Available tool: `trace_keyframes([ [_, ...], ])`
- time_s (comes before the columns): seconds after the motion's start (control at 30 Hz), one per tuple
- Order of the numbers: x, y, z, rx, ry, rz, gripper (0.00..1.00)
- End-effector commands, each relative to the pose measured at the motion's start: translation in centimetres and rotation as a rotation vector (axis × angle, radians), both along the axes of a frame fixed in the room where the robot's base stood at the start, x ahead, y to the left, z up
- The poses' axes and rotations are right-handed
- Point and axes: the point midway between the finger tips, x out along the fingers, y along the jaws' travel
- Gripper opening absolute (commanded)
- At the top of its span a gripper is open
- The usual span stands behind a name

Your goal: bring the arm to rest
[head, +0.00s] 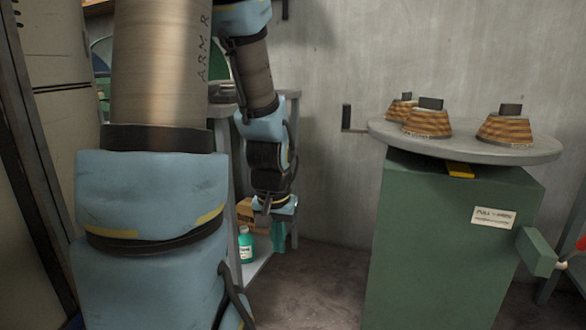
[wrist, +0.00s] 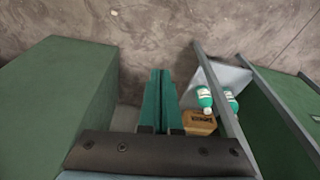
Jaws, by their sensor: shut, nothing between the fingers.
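My arm fills the left of the head view, its blue and bare-metal links hanging down. My gripper (head: 286,238) points down beside a grey shelf stand, left of the green machine. In the wrist view its two green fingers (wrist: 161,73) lie side by side, shut and empty, pointing at the floor. Nothing touches the fingertips there.
The shelf holds a green bottle (head: 246,247) and cardboard box (wrist: 199,122). Floor (head: 320,280) between is clear.

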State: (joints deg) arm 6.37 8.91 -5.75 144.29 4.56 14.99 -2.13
Motion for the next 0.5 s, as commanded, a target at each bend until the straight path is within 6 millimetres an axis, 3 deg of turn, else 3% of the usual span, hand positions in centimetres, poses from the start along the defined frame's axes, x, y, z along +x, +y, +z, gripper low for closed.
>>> trace_keyframes([
  [0.2, -4.0, 3.9, 3.0, -0.008, 0.071, 0.160, 0.00],
  [0.5, -3.7, 3.6, 9.6, -0.004, 0.071, 0.147, 0.00],
])
